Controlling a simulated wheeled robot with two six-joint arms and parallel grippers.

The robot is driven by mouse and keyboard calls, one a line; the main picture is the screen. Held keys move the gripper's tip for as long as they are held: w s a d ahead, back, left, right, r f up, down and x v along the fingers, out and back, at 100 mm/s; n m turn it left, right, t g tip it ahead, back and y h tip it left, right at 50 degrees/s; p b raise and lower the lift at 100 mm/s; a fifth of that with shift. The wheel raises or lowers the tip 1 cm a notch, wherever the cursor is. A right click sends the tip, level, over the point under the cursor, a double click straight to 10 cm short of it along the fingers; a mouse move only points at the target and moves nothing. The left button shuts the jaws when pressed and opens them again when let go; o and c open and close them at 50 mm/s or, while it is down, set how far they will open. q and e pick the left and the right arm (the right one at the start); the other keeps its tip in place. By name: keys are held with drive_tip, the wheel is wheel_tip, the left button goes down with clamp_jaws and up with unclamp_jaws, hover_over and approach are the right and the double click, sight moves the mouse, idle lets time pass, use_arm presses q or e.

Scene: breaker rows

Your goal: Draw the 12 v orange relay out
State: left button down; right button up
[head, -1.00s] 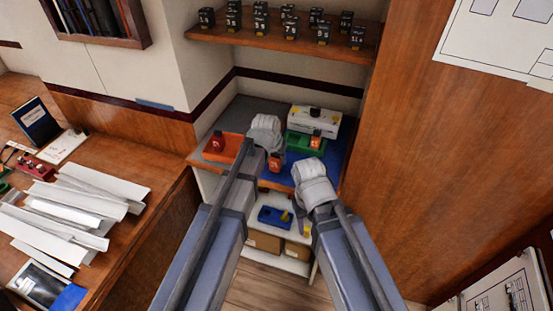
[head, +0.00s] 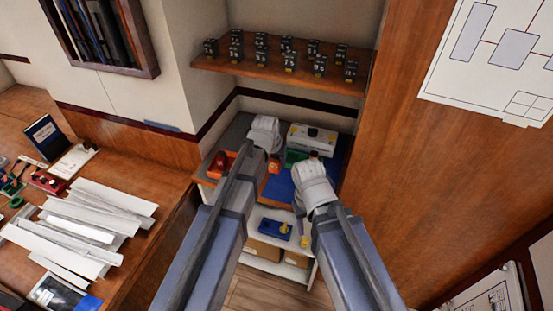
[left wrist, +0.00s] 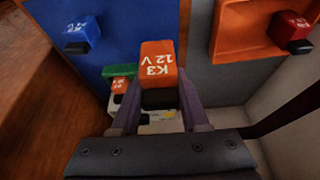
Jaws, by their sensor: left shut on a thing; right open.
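My left gripper (left wrist: 160,92) is shut on an orange relay marked K3 12 V (left wrist: 157,62), which has a black base. In the left wrist view the relay is upright between the fingertips, above the counter. In the head view my left gripper (head: 265,138) is over the back of the counter, and its fingers are hidden.
An orange tray (left wrist: 232,28) holds a red relay (left wrist: 290,28). A green tray (head: 295,155) and a white box (head: 312,137) stand at the back. A shelf (head: 270,68) with several black relays hangs above. Walls close in the niche; a wooden panel (head: 410,150) stands at right.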

use_arm(q)
drive_tip(key=shift+r+p, duration=2.35)
drive_tip(key=shift+r, duration=0.1)
drive_tip(key=shift+f, duration=0.1)
